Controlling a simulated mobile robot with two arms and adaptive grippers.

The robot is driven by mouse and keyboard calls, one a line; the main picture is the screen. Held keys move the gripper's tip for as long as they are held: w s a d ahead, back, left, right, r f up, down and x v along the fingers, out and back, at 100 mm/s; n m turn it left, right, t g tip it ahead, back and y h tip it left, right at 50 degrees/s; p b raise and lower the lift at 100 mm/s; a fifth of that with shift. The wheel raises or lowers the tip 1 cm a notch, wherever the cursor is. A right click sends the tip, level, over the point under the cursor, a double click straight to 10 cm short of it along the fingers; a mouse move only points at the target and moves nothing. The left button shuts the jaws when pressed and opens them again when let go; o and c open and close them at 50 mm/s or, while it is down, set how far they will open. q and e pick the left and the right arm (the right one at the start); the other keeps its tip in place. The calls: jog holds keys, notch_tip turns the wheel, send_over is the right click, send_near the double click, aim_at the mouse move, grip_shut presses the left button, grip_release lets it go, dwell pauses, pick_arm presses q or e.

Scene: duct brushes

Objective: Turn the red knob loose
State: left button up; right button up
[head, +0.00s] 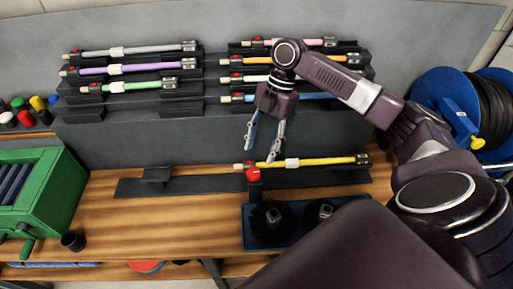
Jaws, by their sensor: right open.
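The red knob (253,174) stands at the left end of the yellow rod (325,161), on the black rail (215,183) on the wooden bench. The rod lies level along the rail's right part, with a pale collar near its left. My right gripper (261,155) points down just above and behind the knob. Its two fingers are apart, with nothing between them. I cannot tell whether a fingertip touches the rod; the knob looks clear of the fingers. My left gripper is not in view.
Racks on the grey back panel hold several coloured rods, including a purple rod (110,69). A dark blue tray (248,238) with black brush heads sits in front of the rail. A green crank box (58,190) stands left and a blue cable reel (440,85) right. Bare bench (150,220) lies between.

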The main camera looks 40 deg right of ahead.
jog(key=v, duration=0.4)
jog(key=shift+d+r, duration=0.15)
jog(key=shift+r, duration=0.25)
